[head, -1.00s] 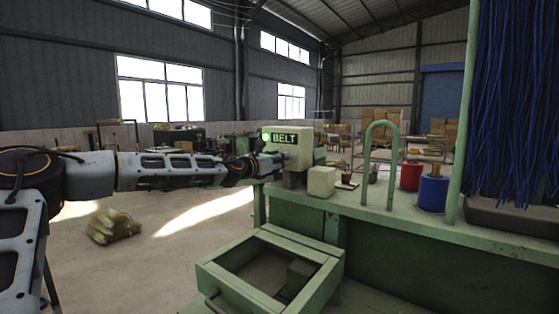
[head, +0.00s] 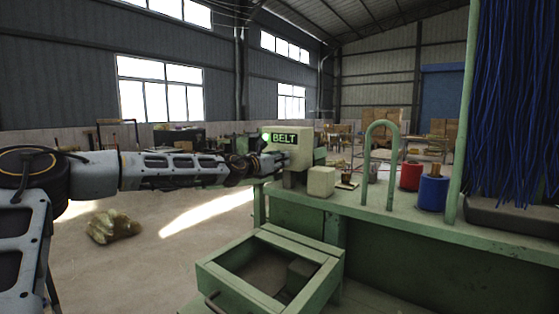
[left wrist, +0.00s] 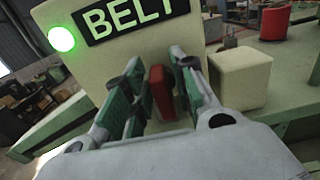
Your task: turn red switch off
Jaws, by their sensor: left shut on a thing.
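A cream control box (head: 302,150) with a "BELT" sign (head: 284,138) and a lit green lamp (head: 266,138) stands at the left end of the green workbench. The red switch (left wrist: 162,92) shows in the left wrist view on the box face below the sign. My left gripper (left wrist: 160,88) is at the box, its green-padded fingers on both sides of the switch and shut on it. In the head view the left gripper (head: 270,163) is small, and the switch cannot be made out there. My right gripper is in neither view.
A cream block (head: 321,182) stands right of the box. A green hoop (head: 367,160), a red spool (head: 411,176) and a blue spool (head: 432,192) are farther right on the bench. An open green drawer (head: 225,290) juts out below.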

